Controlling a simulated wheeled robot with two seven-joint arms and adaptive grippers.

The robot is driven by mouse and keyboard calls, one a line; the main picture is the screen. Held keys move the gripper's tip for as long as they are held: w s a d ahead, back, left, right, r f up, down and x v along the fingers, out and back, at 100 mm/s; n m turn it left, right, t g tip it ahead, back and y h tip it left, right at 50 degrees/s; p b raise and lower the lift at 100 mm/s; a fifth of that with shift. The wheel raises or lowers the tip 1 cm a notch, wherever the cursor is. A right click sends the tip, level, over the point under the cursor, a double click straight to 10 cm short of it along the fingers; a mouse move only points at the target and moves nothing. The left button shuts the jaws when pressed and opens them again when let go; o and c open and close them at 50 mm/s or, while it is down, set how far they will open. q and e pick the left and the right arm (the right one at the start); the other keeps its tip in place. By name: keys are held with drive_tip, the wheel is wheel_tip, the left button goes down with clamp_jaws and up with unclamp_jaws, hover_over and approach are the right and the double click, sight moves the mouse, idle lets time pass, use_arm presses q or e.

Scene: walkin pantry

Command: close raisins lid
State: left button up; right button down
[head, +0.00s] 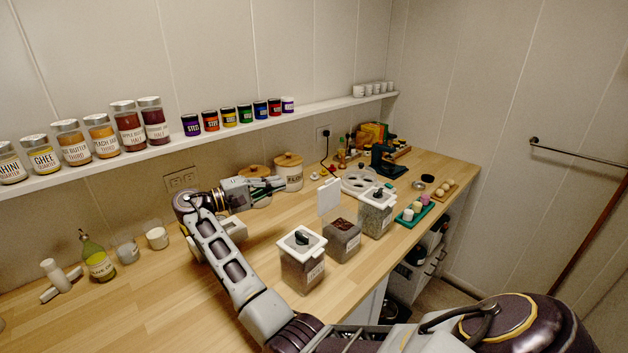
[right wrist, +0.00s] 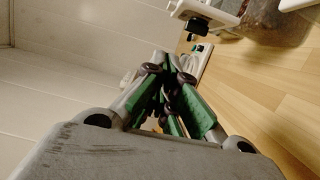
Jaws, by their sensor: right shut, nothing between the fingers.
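Three clear bins with white lids stand in a row on the wooden counter. The middle bin (head: 342,241) holds dark brown bits like raisins; its label is too small to read. Its white lid (head: 329,195) stands upright, hinged open at the back left. My right gripper (head: 272,186) is shut and empty, left of the open lid and a little apart from it, in front of the ceramic jars. Its green-padded fingers (right wrist: 175,100) show in the right wrist view. My left gripper is not in view.
The near bin (head: 302,274) and far bin (head: 376,214) have shut lids with black knobs. Ceramic jars (head: 289,177) with wooden lids stand behind the gripper. A green tray (head: 415,217) lies right of the bins. A shelf (head: 160,148) of jars runs along the wall.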

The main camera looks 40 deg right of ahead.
sight(329, 195)
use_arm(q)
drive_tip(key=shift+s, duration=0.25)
use_arm(e)
drive_tip(key=shift+w, duration=0.1)
